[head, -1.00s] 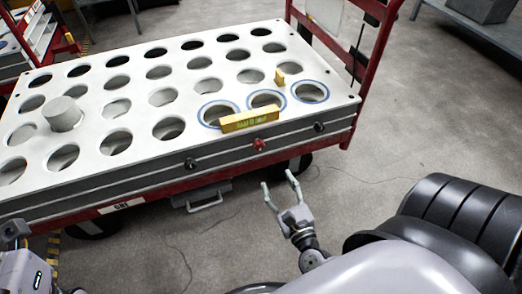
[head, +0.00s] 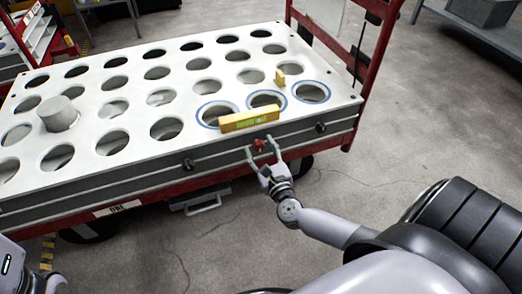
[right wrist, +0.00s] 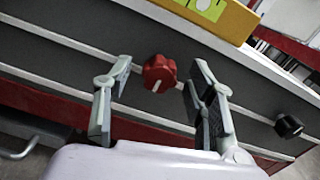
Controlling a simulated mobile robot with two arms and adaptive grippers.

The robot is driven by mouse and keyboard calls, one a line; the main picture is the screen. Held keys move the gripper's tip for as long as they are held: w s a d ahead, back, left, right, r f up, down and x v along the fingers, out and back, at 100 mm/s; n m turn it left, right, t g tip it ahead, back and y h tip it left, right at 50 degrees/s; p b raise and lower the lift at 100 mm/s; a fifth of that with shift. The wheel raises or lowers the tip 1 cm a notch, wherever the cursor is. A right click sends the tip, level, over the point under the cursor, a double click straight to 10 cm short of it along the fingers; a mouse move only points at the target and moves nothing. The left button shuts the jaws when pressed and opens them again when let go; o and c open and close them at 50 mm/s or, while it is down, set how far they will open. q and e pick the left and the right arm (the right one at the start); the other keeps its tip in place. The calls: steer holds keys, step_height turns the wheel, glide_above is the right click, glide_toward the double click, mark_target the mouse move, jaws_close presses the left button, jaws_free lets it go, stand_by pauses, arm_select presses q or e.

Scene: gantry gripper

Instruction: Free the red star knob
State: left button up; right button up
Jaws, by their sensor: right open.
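The red star knob (head: 259,146) sits on the grey front side of the white cart table, below a yellow block. In the right wrist view the red knob (right wrist: 159,73) shows between and just beyond my fingertips, with a pale mark on its face. My right gripper (head: 262,150) is open, its two fingers on either side of the knob; it also shows in the right wrist view (right wrist: 160,82). I cannot tell whether a finger touches the knob. My left arm shows only at the lower left edge of the head view; its gripper is out of view.
The white table top (head: 205,105) has rows of round holes, some ringed in blue. A yellow block (head: 249,121) lies at the front edge above the knob. Black knobs (head: 321,127) sit on the same side face. A grey cylinder (head: 59,113) stands in a hole. Floor at right is clear.

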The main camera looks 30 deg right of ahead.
steer(key=c, duration=1.1)
steer(key=shift+c, duration=0.2)
